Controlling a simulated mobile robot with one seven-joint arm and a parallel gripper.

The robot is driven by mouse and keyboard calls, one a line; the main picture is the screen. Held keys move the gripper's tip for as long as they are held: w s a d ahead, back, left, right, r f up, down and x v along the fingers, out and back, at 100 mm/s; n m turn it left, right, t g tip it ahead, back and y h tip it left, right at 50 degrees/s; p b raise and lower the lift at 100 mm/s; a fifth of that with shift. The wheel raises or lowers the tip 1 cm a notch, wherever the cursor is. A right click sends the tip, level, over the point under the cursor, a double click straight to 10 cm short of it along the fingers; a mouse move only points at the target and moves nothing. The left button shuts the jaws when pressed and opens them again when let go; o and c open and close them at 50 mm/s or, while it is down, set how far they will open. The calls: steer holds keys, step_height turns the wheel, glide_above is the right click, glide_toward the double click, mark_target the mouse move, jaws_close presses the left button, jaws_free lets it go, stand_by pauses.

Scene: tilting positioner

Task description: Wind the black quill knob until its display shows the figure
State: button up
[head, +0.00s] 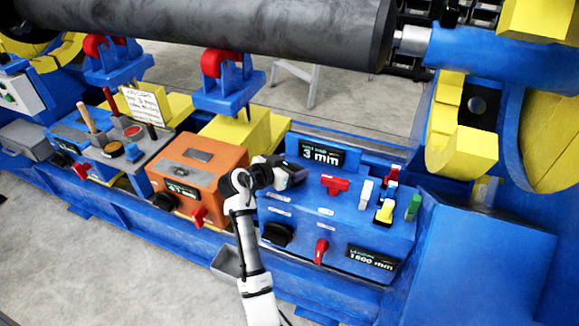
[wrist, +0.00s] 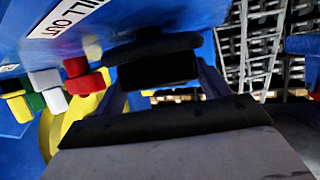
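The blue control box (head: 340,214) carries a display (head: 321,153) reading 3 mm at its back. My gripper (head: 292,175) is low over the left of the box's top, just left of and below that display. In the wrist view a black knob-like shape (wrist: 150,50) lies at my gripper's far end, beside a white label ending in "ILL OUT" (wrist: 65,17). I cannot tell how much of this dark shape is knob and how much is fingertip. Whether the fingers are closed on it is unclear. Another black knob (head: 277,234) is on the box's front.
A red handle (head: 335,184) and white, yellow and green controls (head: 385,211) stand right of my gripper. A red lever (head: 320,251) and a display (head: 371,259) reading 1800 mm are on the front. An orange box (head: 197,172) stands left. A dark cylinder (head: 230,25) spans above.

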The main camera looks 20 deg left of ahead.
steer(key=o, duration=0.4)
steer(key=shift+c, duration=0.2)
steer(key=b+v, duration=0.2)
steer(key=v, duration=1.2)
steer(key=shift+w, duration=0.1)
